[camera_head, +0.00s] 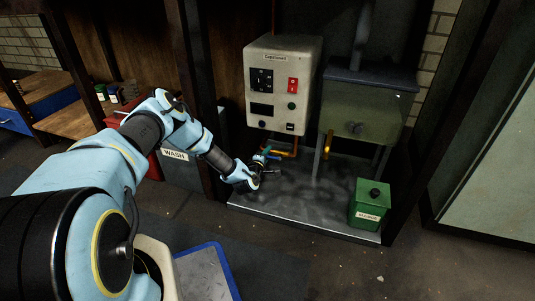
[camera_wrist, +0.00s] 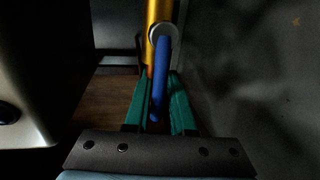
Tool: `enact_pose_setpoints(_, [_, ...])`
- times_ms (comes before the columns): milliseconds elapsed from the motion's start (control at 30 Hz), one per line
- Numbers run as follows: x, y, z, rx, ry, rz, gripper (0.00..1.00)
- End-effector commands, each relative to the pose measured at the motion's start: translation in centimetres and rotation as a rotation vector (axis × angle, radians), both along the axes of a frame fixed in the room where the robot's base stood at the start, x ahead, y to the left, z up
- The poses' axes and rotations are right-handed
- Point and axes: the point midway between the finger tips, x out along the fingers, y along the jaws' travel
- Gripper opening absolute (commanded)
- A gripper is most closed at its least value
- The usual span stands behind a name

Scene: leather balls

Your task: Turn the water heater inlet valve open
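The valve lever (camera_wrist: 161,75) is a blue bar in the wrist view, joined by a pale round hub (camera_wrist: 163,33) to a yellow pipe (camera_wrist: 158,12). My gripper (camera_wrist: 162,82) has green fingers, one on each side of the lever. The fingertips lie close to the lever; whether they press on it cannot be told. In the head view my gripper (camera_head: 264,168) is low under the white water heater (camera_head: 284,48), by the pipes below it. The lever is too small to make out clearly there.
A grey-green tank (camera_head: 365,105) on legs stands right of the heater, with a yellow-handled fitting (camera_head: 328,145) near its left leg. A green box (camera_head: 369,205) sits at the right of the dark metal base (camera_head: 300,212). A WASH bin (camera_head: 182,174) stands at the left.

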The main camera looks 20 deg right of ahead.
Motion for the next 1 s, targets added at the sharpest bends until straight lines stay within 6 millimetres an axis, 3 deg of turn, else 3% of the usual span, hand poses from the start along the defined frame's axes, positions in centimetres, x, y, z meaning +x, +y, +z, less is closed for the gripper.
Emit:
enact_pose_setpoints(167, [0.0, 0.0, 0.0, 0.000, -0.001, 0.000, 0.44])
enact_pose_setpoints(533, [-0.5, 0.6, 0.4, 0.001, 0.000, 0.000, 0.45])
enact_pose_setpoints(1000, [-6.5, 6.1, 2.1, 0.001, 0.001, 0.000, 0.45])
